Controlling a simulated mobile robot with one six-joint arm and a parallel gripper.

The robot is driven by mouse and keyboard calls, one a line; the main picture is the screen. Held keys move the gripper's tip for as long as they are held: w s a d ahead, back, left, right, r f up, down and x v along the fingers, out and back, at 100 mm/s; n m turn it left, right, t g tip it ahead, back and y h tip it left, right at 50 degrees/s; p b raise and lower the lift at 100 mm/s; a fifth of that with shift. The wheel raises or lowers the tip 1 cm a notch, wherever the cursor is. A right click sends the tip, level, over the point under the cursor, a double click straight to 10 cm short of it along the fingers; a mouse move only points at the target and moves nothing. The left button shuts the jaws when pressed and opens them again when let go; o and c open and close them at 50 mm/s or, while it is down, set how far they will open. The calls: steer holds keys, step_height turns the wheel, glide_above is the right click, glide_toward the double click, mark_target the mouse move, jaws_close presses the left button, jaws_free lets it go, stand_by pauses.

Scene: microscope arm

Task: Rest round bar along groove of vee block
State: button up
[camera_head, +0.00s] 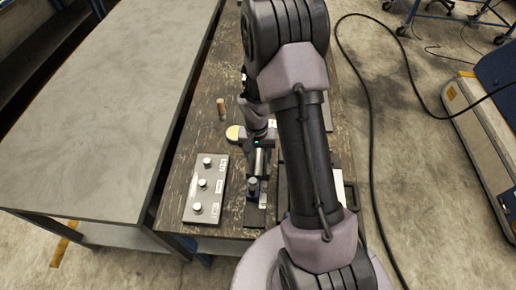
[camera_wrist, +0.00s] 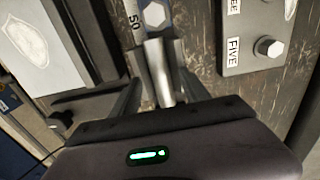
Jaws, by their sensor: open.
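A silver round bar (camera_wrist: 158,72) lies lengthwise between the fingers of my open gripper (camera_wrist: 160,95) in the wrist view. It also shows as a bright cylinder (camera_head: 259,161) in the head view, just below my gripper (camera_head: 262,143). The lower end of the bar is hidden by the gripper body. A grey piece with a hex bolt head and a "50" mark (camera_wrist: 135,20) is at the bar's far end. I cannot make out the vee block's groove, or whether the bar rests in it.
A grey plate (camera_head: 191,211) with three round studs and labels lies left of the gripper. A wooden peg (camera_head: 221,109) and a pale disc (camera_head: 235,134) stand farther back. A dark fixture (camera_wrist: 95,40) flanks the bar in the wrist view. A large grey table (camera_head: 110,100) adjoins at left.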

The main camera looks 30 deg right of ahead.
step_height(320, 180, up, 17)
steer(key=p, duration=0.4)
steer(key=shift+w+a, duration=0.15)
steer(key=shift+a, duration=0.1)
